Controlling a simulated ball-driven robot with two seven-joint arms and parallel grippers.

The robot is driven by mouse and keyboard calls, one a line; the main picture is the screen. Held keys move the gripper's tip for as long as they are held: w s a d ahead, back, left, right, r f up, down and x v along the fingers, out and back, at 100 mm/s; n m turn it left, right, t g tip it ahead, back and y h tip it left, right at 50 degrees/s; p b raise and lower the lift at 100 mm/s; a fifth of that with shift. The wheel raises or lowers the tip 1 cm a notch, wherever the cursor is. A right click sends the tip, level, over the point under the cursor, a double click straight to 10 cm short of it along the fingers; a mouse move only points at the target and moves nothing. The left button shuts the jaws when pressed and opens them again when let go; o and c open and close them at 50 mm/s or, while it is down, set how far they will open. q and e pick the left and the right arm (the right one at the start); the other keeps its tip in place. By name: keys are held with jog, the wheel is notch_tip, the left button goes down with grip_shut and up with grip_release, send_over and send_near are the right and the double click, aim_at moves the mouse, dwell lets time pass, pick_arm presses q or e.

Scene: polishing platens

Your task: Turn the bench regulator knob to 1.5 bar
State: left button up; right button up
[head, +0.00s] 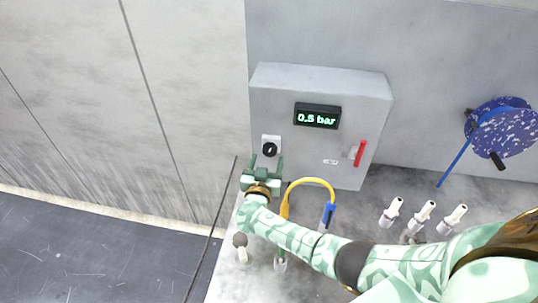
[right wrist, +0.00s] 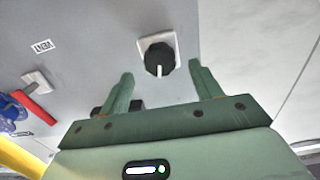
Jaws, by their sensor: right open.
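The regulator box (head: 285,85) is a grey unit against the back panel. Its display (head: 317,116) reads 0.5 bar. The black round knob (head: 270,149) sits on a white square plate at the box's lower left. In the right wrist view the knob (right wrist: 160,57) has a white pointer mark toward the bottom of the picture. My green right gripper (head: 265,163) is open just below the knob. In the right wrist view the fingers (right wrist: 160,75) are spread to either side of the knob's line, with a gap between them and the knob. My left gripper is not in view.
A red lever (head: 360,153) is on the box's right side. A yellow hose (head: 312,181) arches beside my right gripper. Several white fittings (head: 421,215) stand on the bench to the right. A blue speckled disc (head: 505,128) hangs on the panel.

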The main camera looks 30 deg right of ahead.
aim_at(269, 153)
jog(key=shift+b+x, duration=0.4)
jog(key=shift+x, duration=1.6)
jog(key=shift+s+a, duration=0.1)
jog(key=shift+c, duration=0.8)
jog(key=c, duration=0.8)
jog(key=shift+m, duration=0.3)
jog(key=shift+f+m, duration=0.15)
jog(key=shift+m, duration=1.05)
jog(key=shift+m+b, duration=0.45)
jog(key=shift+m, duration=1.45)
